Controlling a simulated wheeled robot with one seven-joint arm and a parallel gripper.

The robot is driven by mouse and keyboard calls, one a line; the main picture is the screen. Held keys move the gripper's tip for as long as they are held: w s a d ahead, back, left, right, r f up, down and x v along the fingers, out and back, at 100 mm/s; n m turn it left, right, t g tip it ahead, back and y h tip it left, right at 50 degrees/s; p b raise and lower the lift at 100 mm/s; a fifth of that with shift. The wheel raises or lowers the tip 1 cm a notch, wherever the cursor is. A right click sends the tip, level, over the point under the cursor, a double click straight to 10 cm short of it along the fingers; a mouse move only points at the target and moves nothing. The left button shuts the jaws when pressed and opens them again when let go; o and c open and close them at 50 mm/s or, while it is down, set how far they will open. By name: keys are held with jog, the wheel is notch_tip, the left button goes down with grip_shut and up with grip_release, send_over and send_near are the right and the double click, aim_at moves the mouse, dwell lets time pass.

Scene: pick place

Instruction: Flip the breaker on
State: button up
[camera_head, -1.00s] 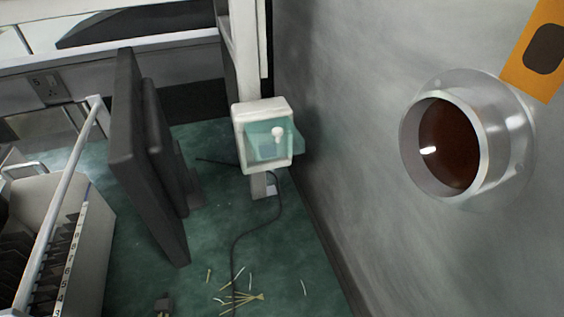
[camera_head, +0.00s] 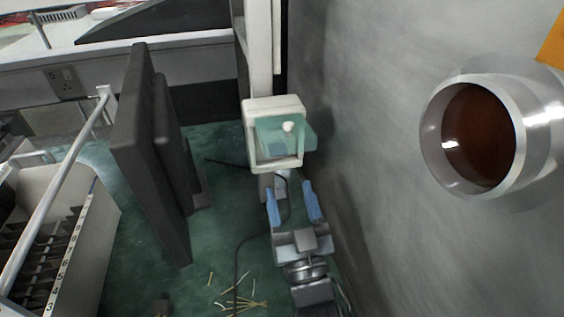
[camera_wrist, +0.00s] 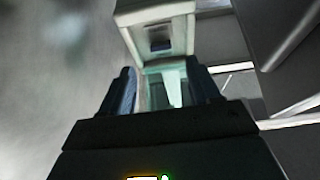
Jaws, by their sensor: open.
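The breaker box (camera_head: 252,117) is a white housing on a pale post, with a see-through greenish cover and a small white knob (camera_head: 288,127) on it. My gripper (camera_head: 295,187) has blue fingers spread apart, pointing up at the box from just below it, with nothing between them. In the wrist view the box (camera_wrist: 124,18) is ahead, with a dark switch-like part (camera_wrist: 160,38) inside its frame. The greenish cover (camera_wrist: 163,88) shows between the fingers there. I cannot tell which way the switch stands.
A grey wall (camera_head: 370,130) with a round metal port (camera_head: 505,130) is close on the right. A dark upright panel (camera_head: 150,150) and a white slotted cabinet (camera_head: 85,225) stand on the left. A cable (camera_head: 237,265) and loose strips (camera_head: 245,303) lie on the green floor.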

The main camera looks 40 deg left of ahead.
jog(key=x, duration=0.8)
jog(key=shift+p, duration=0.45)
jog(key=shift+c, duration=0.3)
jog(key=shift+s, duration=0.1)
jog(key=c, duration=1)
jog(key=shift+s+d+r+g+h+p, duration=0.1)
jog(key=shift+r+g+h+p, duration=0.3)
jog(key=shift+g+h+p, duration=0.7)
jog(key=shift+d+r+g+h+p, duration=0.1)
jog(key=shift+r+g+h+p, duration=0.3)
jog(key=shift+p, duration=1.25)
